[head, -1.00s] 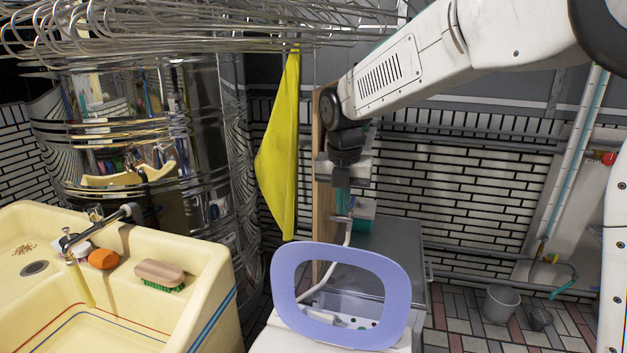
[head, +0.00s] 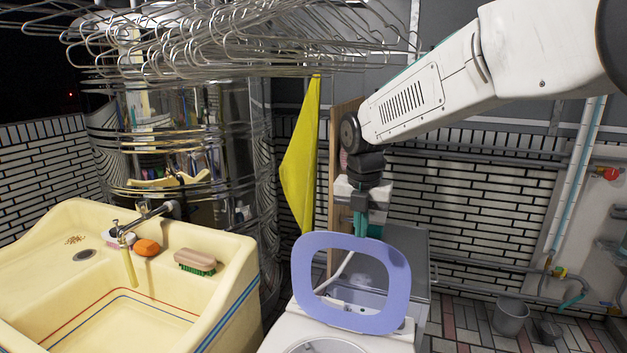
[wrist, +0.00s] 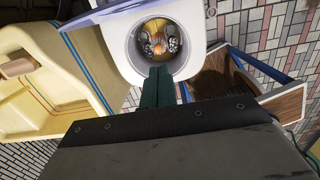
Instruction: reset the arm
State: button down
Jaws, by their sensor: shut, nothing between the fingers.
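My gripper (wrist: 158,88) shows in the wrist view as green fingers pressed together, empty, pointing down over the white toilet (wrist: 125,45). In the head view my gripper (head: 361,222) hangs from my arm just above and behind the raised lilac toilet seat (head: 312,250); its tips are partly hidden there. Many wire hangers (head: 215,40) hang in a tangled row across the top left. A yellow cloth (head: 300,160) hangs below them, to the left of my gripper and apart from it.
A cream sink (head: 215,300) with a tap (head: 140,222), an orange soap (head: 146,248) and a brush (head: 196,261) stands at left. A shiny metal boiler (head: 235,140) stands behind it. A grey bucket (head: 510,316) is on the tiled floor at right.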

jog(key=s+d+m, duration=0.5)
jog(key=s+m, duration=0.5)
jog(key=s, duration=0.1)
jog(key=s+d+m, duration=0.6)
jog(key=s+m, duration=0.5)
jog(key=s+d+r+m, duration=0.1)
jog(key=s+d+m, duration=0.4)
jog(key=s+m, duration=0.6)
jog(key=shift+s+d, duration=0.3)
